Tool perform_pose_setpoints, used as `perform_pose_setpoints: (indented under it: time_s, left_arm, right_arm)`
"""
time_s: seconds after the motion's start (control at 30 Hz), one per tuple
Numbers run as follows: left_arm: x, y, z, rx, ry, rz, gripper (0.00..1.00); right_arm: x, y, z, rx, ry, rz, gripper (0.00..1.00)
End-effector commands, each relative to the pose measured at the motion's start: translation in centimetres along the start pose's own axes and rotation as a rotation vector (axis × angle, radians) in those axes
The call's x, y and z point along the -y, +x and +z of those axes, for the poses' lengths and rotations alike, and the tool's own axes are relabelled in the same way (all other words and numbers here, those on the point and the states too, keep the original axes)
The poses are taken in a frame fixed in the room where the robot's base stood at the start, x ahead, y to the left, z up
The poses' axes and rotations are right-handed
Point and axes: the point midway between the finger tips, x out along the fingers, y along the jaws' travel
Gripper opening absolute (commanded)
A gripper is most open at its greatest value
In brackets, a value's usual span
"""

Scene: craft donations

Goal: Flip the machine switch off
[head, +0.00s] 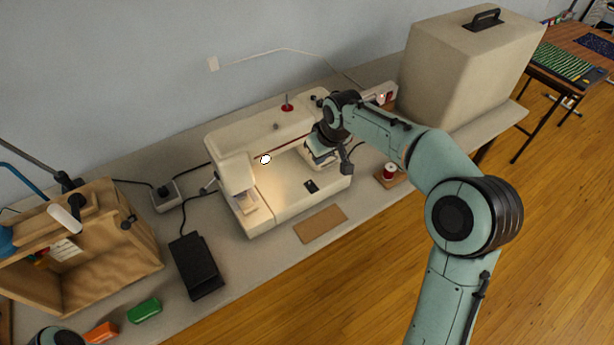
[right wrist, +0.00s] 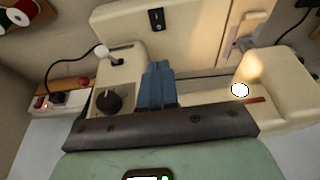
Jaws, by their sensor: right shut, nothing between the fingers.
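A cream sewing machine (head: 235,135) stands on the grey table, lit under its arm; it fills much of the right wrist view (right wrist: 205,120). A small black rocker-like plate (head: 311,186) is on its base; it also shows in the right wrist view (right wrist: 156,20). A black dial (right wrist: 108,100) is beside my fingers. A box with a lit red spot (head: 381,97) is behind the machine's right end; it shows at the left of the right wrist view (right wrist: 45,101). My right gripper (head: 321,153) is shut and empty, its blue fingers (right wrist: 158,84) over the machine's right part. My left gripper is out of view.
A large beige case (head: 465,65) stands at the back right. A red spool (head: 390,171) is right of the machine. A brown pad (head: 320,224) lies in front, and a black pedal (head: 196,266) to the left. A wooden crate (head: 110,270) is at far left.

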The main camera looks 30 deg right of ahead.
Motion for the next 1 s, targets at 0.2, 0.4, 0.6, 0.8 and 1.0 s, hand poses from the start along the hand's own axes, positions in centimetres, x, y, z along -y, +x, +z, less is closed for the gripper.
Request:
perform_pose_setpoints:
  time_s: [0.2,0.4,0.6,0.8,1.0]
  left_arm:
    - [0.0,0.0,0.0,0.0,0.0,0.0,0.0]
    - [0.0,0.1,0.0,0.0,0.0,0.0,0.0]
    - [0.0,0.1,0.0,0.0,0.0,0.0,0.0]
    - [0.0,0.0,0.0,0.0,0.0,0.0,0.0]
    - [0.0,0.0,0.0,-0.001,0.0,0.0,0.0]
  right_arm:
    - [0.0,0.8,0.1,0.003,0.0,-0.001,0.0]
    - [0.0,4.3,0.1,0.006,0.002,-0.003,0.0]
    - [0.1,8.6,0.1,0.004,0.001,-0.003,0.0]
    - [0.0,12.1,0.5,0.004,0.001,-0.003,0.0]
    - [0.1,13.7,0.8,0.001,0.001,-0.002,0.0]
